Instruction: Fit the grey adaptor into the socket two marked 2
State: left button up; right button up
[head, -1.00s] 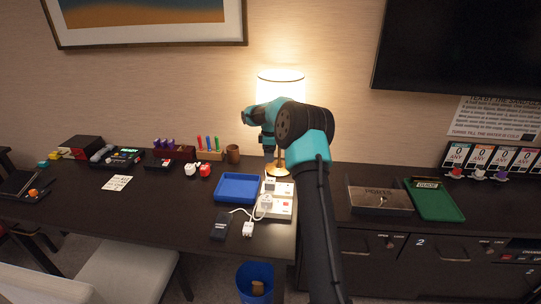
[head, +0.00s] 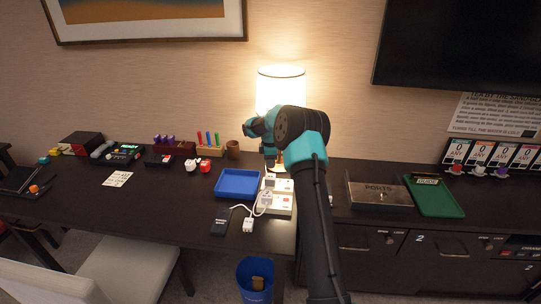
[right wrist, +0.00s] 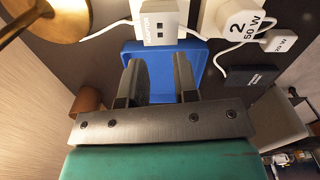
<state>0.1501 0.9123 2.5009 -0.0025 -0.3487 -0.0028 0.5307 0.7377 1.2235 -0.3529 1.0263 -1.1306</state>
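My right gripper (head: 270,163) is over the back of the desk in front of the lamp. In the right wrist view my right gripper (right wrist: 158,62) has its fingers apart with nothing between them. A light grey block with lettering, apparently the adaptor (right wrist: 160,24), lies just beyond the fingertips. Pale socket panels (head: 281,205) stand right of the blue tray in the head view. My left gripper is out of view.
A blue tray (head: 238,184) lies left of the panels. A dark device (head: 221,221) and a white charger (head: 248,225) with cables lie in front. The lit lamp (head: 281,90) stands close behind the gripper. A brown cup (head: 233,150) stands back left.

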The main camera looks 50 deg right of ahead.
aim_at(270, 177)
grip_shut()
jog(key=shift+f, duration=3)
